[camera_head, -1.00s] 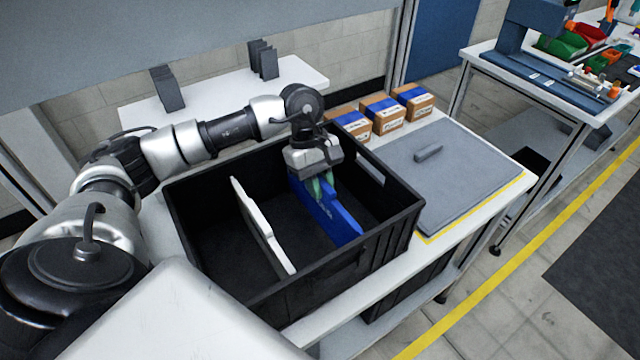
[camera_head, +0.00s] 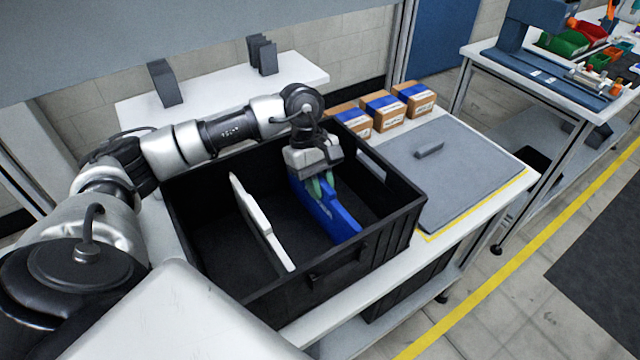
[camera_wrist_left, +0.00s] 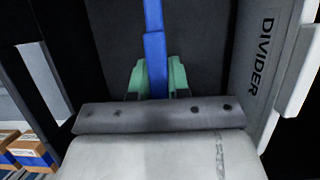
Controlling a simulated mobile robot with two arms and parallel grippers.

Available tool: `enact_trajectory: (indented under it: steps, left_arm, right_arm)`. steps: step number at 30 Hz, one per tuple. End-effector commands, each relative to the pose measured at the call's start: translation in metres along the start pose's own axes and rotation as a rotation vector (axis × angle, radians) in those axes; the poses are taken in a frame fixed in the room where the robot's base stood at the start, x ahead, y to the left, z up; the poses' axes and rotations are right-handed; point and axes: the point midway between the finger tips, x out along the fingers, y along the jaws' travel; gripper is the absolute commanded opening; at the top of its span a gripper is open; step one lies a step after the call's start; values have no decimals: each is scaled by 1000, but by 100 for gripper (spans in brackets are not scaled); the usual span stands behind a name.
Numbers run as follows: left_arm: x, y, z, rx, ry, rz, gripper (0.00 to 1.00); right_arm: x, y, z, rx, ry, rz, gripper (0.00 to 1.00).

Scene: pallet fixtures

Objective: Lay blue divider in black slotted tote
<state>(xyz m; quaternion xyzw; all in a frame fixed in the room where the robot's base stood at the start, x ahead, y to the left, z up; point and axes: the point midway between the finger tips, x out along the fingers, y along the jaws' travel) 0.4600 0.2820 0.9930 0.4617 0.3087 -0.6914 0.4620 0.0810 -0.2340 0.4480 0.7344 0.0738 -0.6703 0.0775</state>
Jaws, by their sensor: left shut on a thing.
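The black tote (camera_head: 300,292) stands on a white table, its inside mostly bare. A white divider (camera_head: 262,222) stands on edge across the tote, left of the blue one; in the left wrist view the white divider (camera_wrist_left: 262,60) shows the word DIVIDER at the right. The blue divider (camera_head: 332,212) is inside the tote, upright on its edge. My left gripper (camera_head: 318,184) is shut on the blue divider, its green fingertips on both sides of it; the left wrist view shows this too (camera_wrist_left: 157,80). Whether the divider's lower edge touches the floor is hidden. My right gripper is not in view.
Several brown boxes with blue bands (camera_head: 382,110) stand behind the tote's right side. A grey mat (camera_head: 455,180) with a small grey block (camera_head: 430,150) lies to the right. Dark grey pieces (camera_head: 263,55) stand on a white shelf behind.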

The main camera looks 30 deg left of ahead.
Motion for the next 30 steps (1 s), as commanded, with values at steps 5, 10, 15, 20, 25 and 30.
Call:
enact_trajectory:
  steps: [5,10,15,20,25,30]
  left_arm:
    - [2,0,-1,0,0,1,0]
    - [2,0,-1,0,0,1,0]
    - [2,0,-1,0,0,1,21]
    - [2,0,-1,0,0,1,46]
    - [2,0,-1,0,0,0,46]
    - [-1,0,-2,0,1,1,46]
  right_arm:
    - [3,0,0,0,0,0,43]
    - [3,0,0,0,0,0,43]
    - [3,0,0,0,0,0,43]
    - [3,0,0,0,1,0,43]
    - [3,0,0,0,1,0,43]
    - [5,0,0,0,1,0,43]
